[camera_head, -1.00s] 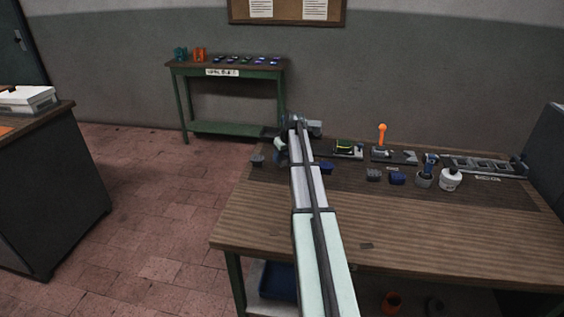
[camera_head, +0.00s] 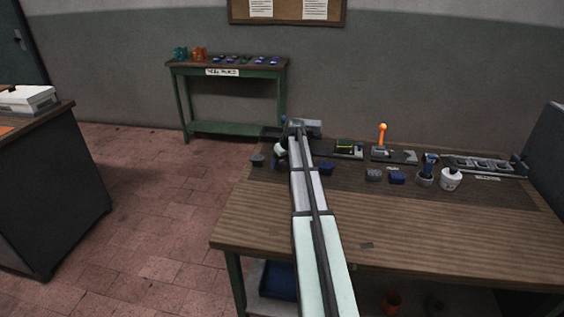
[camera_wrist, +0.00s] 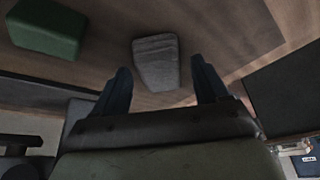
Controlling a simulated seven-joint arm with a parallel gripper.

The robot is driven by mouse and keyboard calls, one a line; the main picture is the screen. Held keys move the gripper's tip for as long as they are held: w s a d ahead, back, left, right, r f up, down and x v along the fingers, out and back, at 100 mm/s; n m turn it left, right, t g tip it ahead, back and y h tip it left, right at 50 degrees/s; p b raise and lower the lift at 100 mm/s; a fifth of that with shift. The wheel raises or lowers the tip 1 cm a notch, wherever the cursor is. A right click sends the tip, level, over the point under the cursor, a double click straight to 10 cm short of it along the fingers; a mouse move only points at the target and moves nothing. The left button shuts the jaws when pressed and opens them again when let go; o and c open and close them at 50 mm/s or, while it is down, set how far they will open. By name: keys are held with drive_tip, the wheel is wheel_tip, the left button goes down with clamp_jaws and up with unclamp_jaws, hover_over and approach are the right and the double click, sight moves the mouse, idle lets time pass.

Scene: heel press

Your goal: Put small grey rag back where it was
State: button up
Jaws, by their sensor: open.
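A small grey rag-like piece (camera_wrist: 155,62) lies on the brown bench surface in the wrist view, ahead of my gripper (camera_wrist: 160,72). My gripper is open; one dark finger shows on each side of the piece's near end, and I cannot tell how high they are above it. A green block (camera_wrist: 47,27) lies to its left. In the head view a small grey piece (camera_head: 257,160) lies at the bench's left end, left of my wrist; it may be the same one. Another grey piece (camera_head: 374,174) lies farther right. My fingertips are hidden in the head view.
On the bench (camera_head: 400,235) stand a blue block (camera_head: 326,168), another blue block (camera_head: 397,177), a white pot (camera_head: 450,180), a dark cup with a blue-topped item (camera_head: 425,178), and a fixture with an orange-knobbed lever (camera_head: 383,135). The bench's front is mostly clear.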

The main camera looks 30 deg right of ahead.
drive_tip(key=v, duration=1.2)
